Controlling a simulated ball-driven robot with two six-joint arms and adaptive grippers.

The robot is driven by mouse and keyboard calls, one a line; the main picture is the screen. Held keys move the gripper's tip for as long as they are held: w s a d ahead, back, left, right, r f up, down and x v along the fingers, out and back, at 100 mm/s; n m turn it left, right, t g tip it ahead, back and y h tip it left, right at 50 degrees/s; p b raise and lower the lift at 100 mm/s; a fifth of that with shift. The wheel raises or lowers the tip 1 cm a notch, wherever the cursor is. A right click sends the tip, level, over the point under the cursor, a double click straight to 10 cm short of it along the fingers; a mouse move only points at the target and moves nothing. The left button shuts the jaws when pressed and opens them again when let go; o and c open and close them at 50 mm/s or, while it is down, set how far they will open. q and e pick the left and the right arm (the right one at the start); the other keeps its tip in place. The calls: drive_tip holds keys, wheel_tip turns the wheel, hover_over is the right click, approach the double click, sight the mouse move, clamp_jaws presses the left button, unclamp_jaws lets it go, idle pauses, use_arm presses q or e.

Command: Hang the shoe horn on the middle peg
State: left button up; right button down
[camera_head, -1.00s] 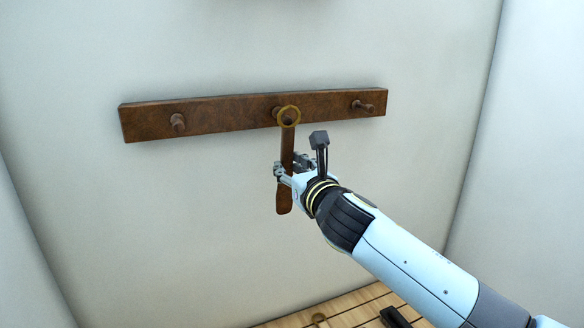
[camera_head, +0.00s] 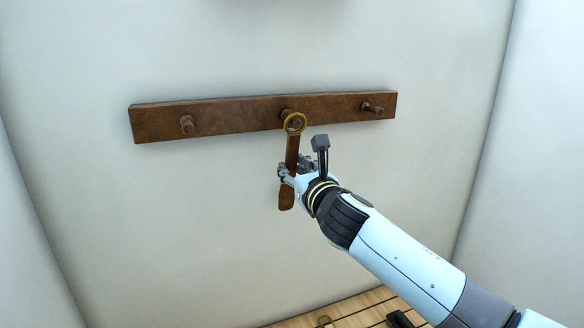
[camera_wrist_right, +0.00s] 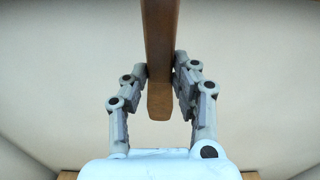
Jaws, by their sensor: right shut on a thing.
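The brown shoe horn (camera_head: 292,150) hangs down roughly upright with a brass ring (camera_head: 286,119) at its top. My right gripper (camera_head: 294,170) is shut on its body below the ring. The right wrist view shows the shoe horn (camera_wrist_right: 160,40) between the two fingers (camera_wrist_right: 161,76). The ring overlaps the middle peg (camera_head: 296,123) in the head view, with the peg's tip showing inside it. I cannot tell whether the ring is around the peg or only in front of it. My left gripper is not in view.
A brown wooden rail (camera_head: 235,116) is fixed to the pale wall. Its left peg (camera_head: 187,125) and right peg (camera_head: 373,108) are bare. Pale side walls stand at both sides. A slatted wooden surface (camera_head: 350,308) lies below, with a dark object (camera_head: 399,319) on it.

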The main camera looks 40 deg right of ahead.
drive_tip(key=c, duration=1)
unclamp_jaws()
drive_tip(key=shift+o, duration=0.2)
drive_tip(key=shift+s, duration=0.15)
